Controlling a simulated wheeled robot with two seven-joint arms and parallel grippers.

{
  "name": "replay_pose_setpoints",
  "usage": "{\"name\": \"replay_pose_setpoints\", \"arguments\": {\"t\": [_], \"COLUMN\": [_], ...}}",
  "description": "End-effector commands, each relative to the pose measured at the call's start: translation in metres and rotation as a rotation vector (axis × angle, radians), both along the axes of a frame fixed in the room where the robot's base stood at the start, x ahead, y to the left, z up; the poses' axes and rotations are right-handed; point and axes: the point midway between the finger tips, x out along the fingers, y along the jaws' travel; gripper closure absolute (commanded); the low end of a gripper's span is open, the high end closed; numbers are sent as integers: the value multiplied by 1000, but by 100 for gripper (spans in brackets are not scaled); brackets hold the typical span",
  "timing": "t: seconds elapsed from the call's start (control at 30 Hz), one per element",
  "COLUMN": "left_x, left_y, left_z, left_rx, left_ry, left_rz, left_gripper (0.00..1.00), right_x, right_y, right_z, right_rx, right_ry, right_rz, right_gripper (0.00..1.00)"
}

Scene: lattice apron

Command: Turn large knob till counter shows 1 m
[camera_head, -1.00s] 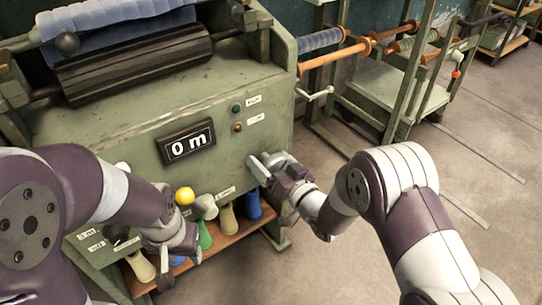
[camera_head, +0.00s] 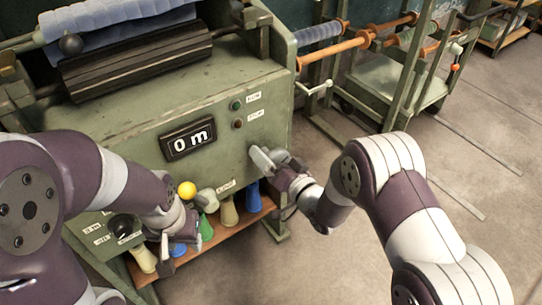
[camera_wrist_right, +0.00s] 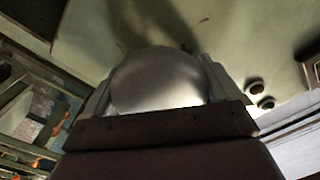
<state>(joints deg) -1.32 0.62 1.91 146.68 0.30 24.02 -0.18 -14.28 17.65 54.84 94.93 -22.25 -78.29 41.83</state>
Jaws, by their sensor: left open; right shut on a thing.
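My right gripper (camera_head: 266,160) is at the right side of that front panel. In the right wrist view it is shut on a large round grey knob (camera_wrist_right: 158,78), with one finger on each side of it. In the head view the gripper mostly hides this knob. My left gripper (camera_head: 176,240) is open and low, in front of the shelf under the machine, apart from the panel.
Near my left gripper are a yellow ball knob (camera_head: 187,189), a grey knob (camera_head: 207,201) and a black knob (camera_head: 123,224). Several coloured cones stand on the low shelf (camera_head: 218,238). A rack with orange rollers (camera_head: 340,52) stands right of the machine; floor in front is clear.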

Motion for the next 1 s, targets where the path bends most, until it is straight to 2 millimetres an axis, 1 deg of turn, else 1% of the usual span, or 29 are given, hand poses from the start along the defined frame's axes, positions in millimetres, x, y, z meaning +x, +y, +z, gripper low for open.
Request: {"name": "replay_pose_setpoints", "arguments": {"t": [0.1,0.13,0.37,0.47,0.57,0.7,0.8,0.9,1.0], "left_x": [0,0,0,0,0,0,0,0,0], "left_y": [0,0,0,0,0,0,0,0,0], "left_z": [0,0,1,6,16,29,35,38,40], "left_rx": [0,0,0,0,0,0,0,0,0], "left_ry": [0,0,0,0,0,0,0,0,0], "left_rz": [0,0,0,0,0,0,0,0,0], "left_gripper": [54,54,54,54,54,54,54,54,54], "right_x": [1,1,0,-7,-25,-57,-77,-91,-100], "right_y": [-1,-1,-1,-7,-20,-44,-59,-69,-74], "right_z": [1,1,1,3,5,5,4,3,1], "right_rx": [1,1,0,-1,-1,-1,-1,-1,0], "right_ry": [-3,-3,-1,-1,2,3,1,-1,-1], "right_rz": [-3,-3,-2,-3,-5,-7,-7,-6,-4], "right_gripper": [41,1,0,0,0,0,0,0,0]}}
